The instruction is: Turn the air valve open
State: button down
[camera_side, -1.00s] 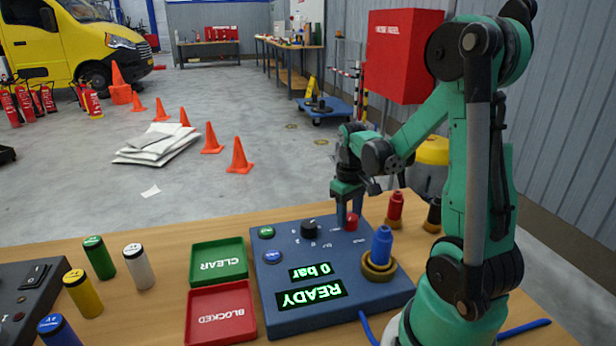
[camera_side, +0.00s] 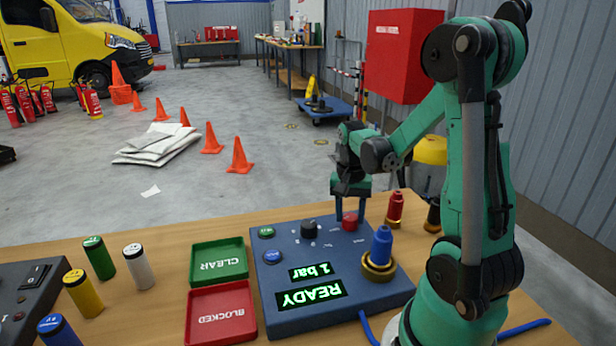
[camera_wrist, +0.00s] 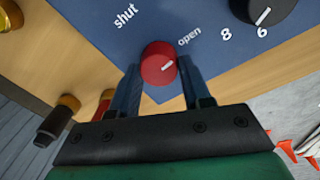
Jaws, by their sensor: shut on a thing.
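The air valve is a red knob (camera_side: 350,222) on the blue control panel (camera_side: 290,255). My gripper (camera_side: 350,212) points down over the knob. Its two fingers (camera_wrist: 160,72) are shut on the knob, one on each side. The panel's displays (camera_side: 311,292) read "READY" and "1 bar", upside down in the side view.
A blue bottle (camera_side: 381,245) stands in a brass ring on the panel, close to my arm. A black dial (camera_side: 310,229) is left of the knob. A red cylinder (camera_side: 395,207) stands just behind right. Green (camera_side: 219,243) and red (camera_side: 220,342) trays lie left.

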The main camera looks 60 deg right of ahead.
aim_at(349, 216)
jog(key=shift+m, duration=0.6)
jog(key=shift+c, duration=2)
grip_release()
jog(key=shift+w+r, duration=0.1)
jog(key=shift+r, duration=2.75)
